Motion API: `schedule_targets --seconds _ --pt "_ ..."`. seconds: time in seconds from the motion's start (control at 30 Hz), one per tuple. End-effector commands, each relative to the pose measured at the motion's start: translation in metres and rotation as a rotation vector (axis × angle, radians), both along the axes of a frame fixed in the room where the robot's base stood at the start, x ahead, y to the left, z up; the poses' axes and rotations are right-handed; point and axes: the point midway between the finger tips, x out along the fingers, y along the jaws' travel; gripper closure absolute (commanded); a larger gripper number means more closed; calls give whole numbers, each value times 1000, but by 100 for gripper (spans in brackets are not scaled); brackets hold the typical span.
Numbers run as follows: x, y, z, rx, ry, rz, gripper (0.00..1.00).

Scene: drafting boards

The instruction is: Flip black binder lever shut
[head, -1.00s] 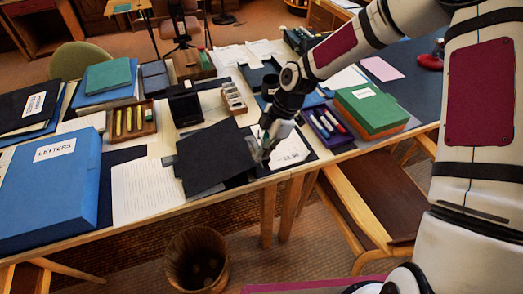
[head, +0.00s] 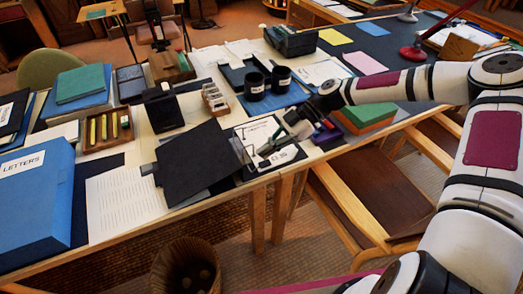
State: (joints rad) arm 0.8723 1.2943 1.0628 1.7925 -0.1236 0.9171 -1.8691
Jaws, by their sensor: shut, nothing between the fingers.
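The black binder lies open near the front edge of the table. Its black cover (head: 196,162) is spread to the left, and its right side holds a white printed sheet (head: 286,156). A thin metal part, seemingly the binder's mechanism, shows by the hinge side, but it is too small to tell whether the lever is up or down. My gripper (head: 265,150) is shut and empty. It is low over the right side of the binder, pointing left towards the metal part. I cannot tell whether it touches the binder. My gripper hides part of the sheet.
Two black cups (head: 267,84) stand behind the binder. A green and orange box stack (head: 365,115) is to the right. A blue box marked LETTERS (head: 35,195) is at the left. A black upright holder (head: 163,108) and a small rack (head: 215,100) stand behind the cover.

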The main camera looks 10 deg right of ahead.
Motion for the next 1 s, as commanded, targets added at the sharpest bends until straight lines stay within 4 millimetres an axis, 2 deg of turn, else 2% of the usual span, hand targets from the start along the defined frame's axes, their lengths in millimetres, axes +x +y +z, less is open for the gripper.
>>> schedule_targets --seconds 0.6,0.87,1.0 --pt "-6 15 -1 -4 0 -1 100" --pt "-6 15 -1 -4 0 -1 100" --pt "-6 18 3 -5 0 0 100"
